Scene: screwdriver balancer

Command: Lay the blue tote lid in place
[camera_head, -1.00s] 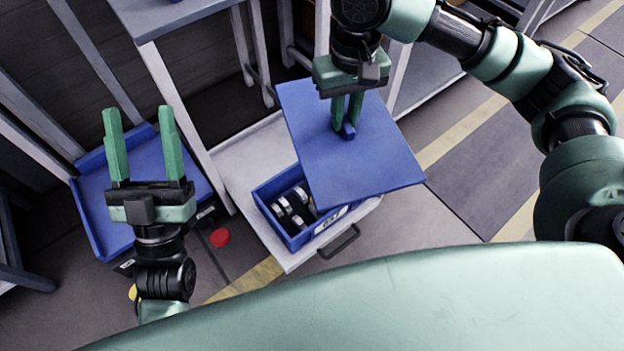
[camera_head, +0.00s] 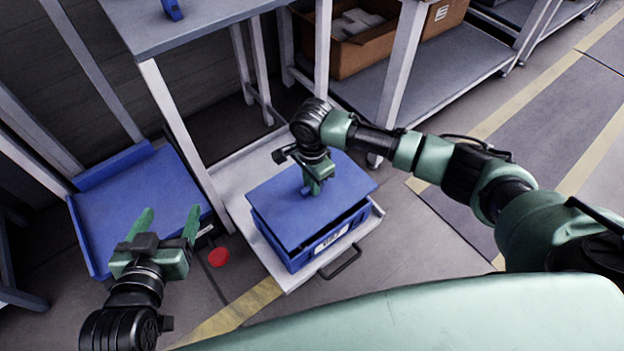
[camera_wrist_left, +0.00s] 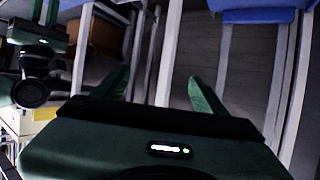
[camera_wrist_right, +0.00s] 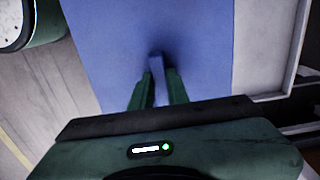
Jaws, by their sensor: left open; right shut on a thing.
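The blue lid (camera_head: 277,208) lies over the blue tote (camera_head: 296,258) in the head view, covering most of its opening. It looks slightly turned, and a dark gap shows along the tote's right rim. My right gripper (camera_head: 310,190) is above the lid, shut on the lid's handle. In the right wrist view the fingers (camera_wrist_right: 157,90) close on the blue handle (camera_wrist_right: 156,68). Whether the lid sits fully on the rim I cannot tell. My left gripper (camera_head: 168,222) is open and empty, low at the left. The tote's contents are hidden.
The tote stands on a pale trolley (camera_head: 232,172) with a dark handle (camera_head: 341,263). A blue tray (camera_head: 150,190) is behind my left gripper. A red disc (camera_head: 218,257) lies on the floor. A cardboard box (camera_head: 365,50) sits on a rack behind.

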